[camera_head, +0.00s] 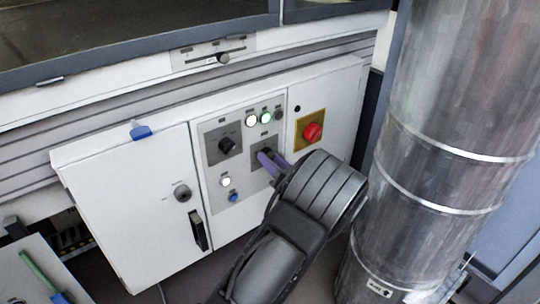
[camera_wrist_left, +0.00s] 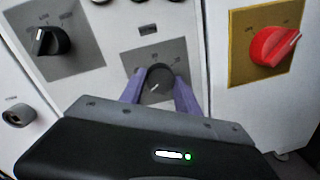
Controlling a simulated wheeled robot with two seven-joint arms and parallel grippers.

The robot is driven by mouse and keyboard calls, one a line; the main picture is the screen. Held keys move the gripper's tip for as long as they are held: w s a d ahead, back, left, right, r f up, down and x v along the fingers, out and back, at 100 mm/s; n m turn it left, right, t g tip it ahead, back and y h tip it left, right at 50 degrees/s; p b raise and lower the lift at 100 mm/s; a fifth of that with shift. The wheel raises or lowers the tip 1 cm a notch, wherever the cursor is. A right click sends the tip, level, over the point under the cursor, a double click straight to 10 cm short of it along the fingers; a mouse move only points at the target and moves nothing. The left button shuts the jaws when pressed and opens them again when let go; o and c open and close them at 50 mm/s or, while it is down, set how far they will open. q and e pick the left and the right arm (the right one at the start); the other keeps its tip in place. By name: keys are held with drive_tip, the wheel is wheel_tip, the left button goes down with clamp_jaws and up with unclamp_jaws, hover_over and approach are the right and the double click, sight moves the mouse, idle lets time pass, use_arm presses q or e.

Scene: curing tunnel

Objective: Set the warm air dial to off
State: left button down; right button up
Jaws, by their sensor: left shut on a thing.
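A dark round dial (camera_wrist_left: 155,82) on a grey plate (camera_wrist_left: 183,53) sits between the purple fingers of my left gripper (camera_wrist_left: 160,88), which is shut on it. My right gripper is not in view.
A black dial (camera_head: 227,145) with low and high marks is at the upper left. A red switch (camera_head: 312,132) on a yellow plate is to the right. Indicator lamps (camera_head: 265,117) sit above. A large metal duct (camera_head: 440,130) stands close on the right.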

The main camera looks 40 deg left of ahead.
use_arm(q)
drive_tip(key=shift+s+a, duration=0.1)
drive_tip(key=c, duration=0.9)
unclamp_jaws()
drive_tip(key=p+v, duration=0.2)
drive_tip(key=v, duration=0.6)
drive_tip(key=shift+r, duration=0.1)
